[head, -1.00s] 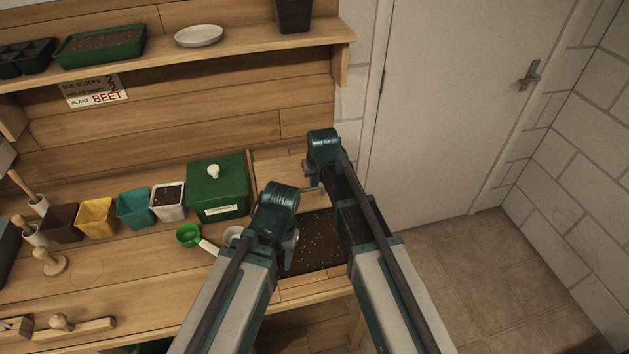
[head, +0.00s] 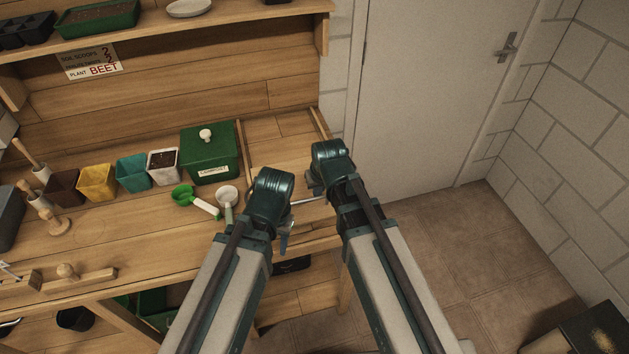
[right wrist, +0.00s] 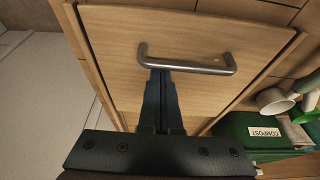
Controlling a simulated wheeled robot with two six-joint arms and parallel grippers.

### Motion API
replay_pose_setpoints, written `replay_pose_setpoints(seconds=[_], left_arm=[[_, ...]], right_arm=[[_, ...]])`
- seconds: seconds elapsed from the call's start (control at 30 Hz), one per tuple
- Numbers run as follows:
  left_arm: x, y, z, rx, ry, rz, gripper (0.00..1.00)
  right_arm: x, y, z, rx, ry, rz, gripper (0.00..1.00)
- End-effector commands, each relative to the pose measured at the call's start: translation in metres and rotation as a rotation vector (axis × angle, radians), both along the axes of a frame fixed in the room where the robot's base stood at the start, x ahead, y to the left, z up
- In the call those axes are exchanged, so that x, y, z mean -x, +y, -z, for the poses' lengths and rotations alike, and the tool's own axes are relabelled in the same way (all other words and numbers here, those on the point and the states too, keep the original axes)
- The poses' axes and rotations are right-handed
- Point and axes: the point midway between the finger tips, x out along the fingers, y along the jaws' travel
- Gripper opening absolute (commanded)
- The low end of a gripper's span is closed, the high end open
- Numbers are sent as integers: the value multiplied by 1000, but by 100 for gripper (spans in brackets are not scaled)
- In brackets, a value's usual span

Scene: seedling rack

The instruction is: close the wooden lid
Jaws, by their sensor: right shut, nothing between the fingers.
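The wooden lid (head: 285,155) lies flat, or nearly so, over the bin at the right end of the bench, and no soil shows. Its metal handle (head: 308,201) shows between my two grippers. In the right wrist view the lid (right wrist: 115,55) fills the middle, with the bar handle (right wrist: 190,64) across it. My right gripper (right wrist: 160,73) is shut and empty, its tips at the handle's left part; I cannot tell whether they touch. In the head view its fingers are mostly hidden by its wrist. My left gripper (head: 285,240) is by the bench's front edge, its jaws unclear.
A green compost box (head: 209,160) stands just left of the lid. A green scoop (head: 195,200) and a white scoop (head: 227,197) lie in front of it. Several coloured pots stand further left. A door (head: 430,90) and open floor are on the right.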

Motion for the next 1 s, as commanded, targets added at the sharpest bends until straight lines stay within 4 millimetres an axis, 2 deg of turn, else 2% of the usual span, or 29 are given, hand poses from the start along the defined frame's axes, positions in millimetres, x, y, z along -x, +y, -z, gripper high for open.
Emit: replay_pose_setpoints(seconds=[0.47, 0.63, 0.77, 0.83, 1.0], left_arm=[[0, 0, 0, 0, 0, 0, 45], [0, 0, -3, 0, 0, 0, 45], [0, 0, -7, 0, 0, 0, 45], [0, 0, -10, 0, 0, 0, 45], [0, 0, -41, 0, 0, 0, 45]], right_arm=[[1, 0, 0, 1, 6, 0, 0], [-11, 1, -3, 1, 4, 0, 0], [-29, 3, -7, 0, 2, 1, 0], [-41, 5, -10, 1, 1, 1, 0], [-25, 2, -41, 1, 1, 1, 0]])
